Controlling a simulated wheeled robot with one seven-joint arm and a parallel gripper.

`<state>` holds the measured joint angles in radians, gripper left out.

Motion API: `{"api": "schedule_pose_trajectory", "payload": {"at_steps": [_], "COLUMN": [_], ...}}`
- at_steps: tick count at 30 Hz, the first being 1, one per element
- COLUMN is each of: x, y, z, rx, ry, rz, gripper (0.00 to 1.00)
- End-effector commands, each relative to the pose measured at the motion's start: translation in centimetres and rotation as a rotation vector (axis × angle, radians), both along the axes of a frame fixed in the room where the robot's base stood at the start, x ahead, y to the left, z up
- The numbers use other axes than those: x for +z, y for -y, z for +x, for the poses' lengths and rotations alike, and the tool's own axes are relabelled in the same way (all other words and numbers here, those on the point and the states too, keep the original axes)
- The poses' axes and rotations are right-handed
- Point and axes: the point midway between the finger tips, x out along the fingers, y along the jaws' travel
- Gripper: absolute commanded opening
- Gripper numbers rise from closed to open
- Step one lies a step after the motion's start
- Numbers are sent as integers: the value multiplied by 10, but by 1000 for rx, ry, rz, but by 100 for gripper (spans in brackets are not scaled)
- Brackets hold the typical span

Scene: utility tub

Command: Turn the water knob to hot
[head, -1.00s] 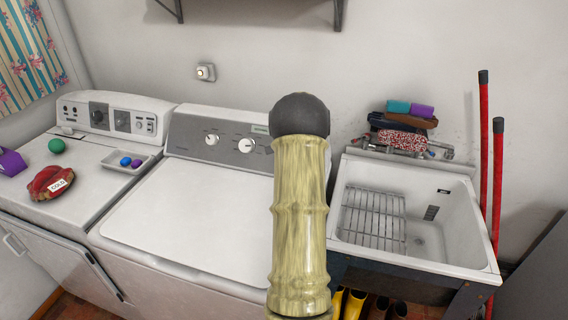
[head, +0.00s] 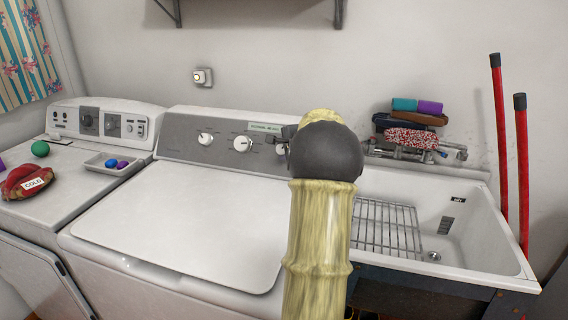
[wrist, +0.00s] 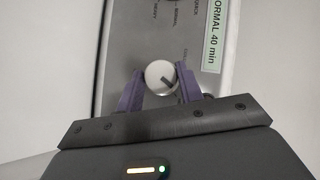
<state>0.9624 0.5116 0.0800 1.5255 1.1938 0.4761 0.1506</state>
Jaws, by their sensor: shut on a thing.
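A white round knob (wrist: 161,75) with a dark pointer mark sits on the grey washer control panel (wrist: 137,40) in the wrist view. The two purple fingers of my gripper (wrist: 160,88) are on either side of it and shut on it. In the head view my gripper (head: 282,147) is at the right part of the panel, and my arm hides the knob it holds. Two other white knobs, a left one (head: 205,139) and a middle one (head: 242,144), show to its left.
A white utility tub (head: 480,245) with a wire rack (head: 385,228) stands right of the washer (head: 180,220). Two red poles (head: 502,150) lean on the wall beyond it. A small tray (head: 110,165) and a red item tagged COLD (head: 28,182) lie on the left machine.

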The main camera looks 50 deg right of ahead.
Motion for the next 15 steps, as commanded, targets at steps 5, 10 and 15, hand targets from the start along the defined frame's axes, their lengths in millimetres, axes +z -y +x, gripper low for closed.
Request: {"api": "schedule_pose_trajectory", "payload": {"at_steps": [5,10,15], "x": [-10,-9,-7], "y": [-3,-3,-3], "z": [1,0,0], "rx": [-36,-70,-90], "ry": [64,112,142], "rz": [38,63,81], "gripper": [14,14,14]}}
